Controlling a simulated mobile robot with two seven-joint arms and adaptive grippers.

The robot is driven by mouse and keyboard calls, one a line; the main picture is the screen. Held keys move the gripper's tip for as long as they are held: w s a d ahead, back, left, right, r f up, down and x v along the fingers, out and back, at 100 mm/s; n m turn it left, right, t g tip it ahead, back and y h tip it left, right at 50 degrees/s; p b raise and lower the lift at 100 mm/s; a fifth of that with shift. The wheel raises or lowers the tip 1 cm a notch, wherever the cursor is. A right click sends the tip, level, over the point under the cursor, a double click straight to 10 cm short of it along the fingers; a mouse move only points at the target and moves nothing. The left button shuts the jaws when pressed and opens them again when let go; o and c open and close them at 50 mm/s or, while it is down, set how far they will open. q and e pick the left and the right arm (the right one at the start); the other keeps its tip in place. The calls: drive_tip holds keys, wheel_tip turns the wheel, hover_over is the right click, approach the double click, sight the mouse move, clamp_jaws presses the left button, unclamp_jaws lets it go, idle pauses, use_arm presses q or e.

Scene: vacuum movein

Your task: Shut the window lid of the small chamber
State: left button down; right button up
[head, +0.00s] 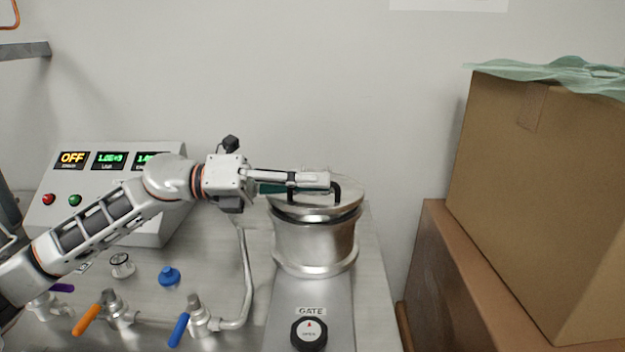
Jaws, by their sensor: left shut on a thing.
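The small chamber (312,243) is a shiny metal cylinder on the right part of the metal bench. Its round window lid (340,209) lies over the top, slightly tilted, with a narrow dark gap showing under its rim. A black handle (338,190) stands on the lid. My left gripper (312,181) reaches in from the left, level over the lid, and is shut on the handle. The fingers hide part of the handle and the lid's far side. My right gripper is not in view.
A control box (120,190) with lit displays stands behind my left arm. Valves with an orange handle (87,320) and a blue handle (179,330) sit in front. A black GATE knob (309,334) is below the chamber. Cardboard boxes (540,190) stand at right.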

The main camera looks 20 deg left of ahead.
use_arm(q)
drive_tip(key=c, duration=2.2)
unclamp_jaws()
drive_tip(key=shift+d, duration=0.15)
drive_tip(key=v, duration=1.2)
drive_tip(key=shift+s, duration=0.1)
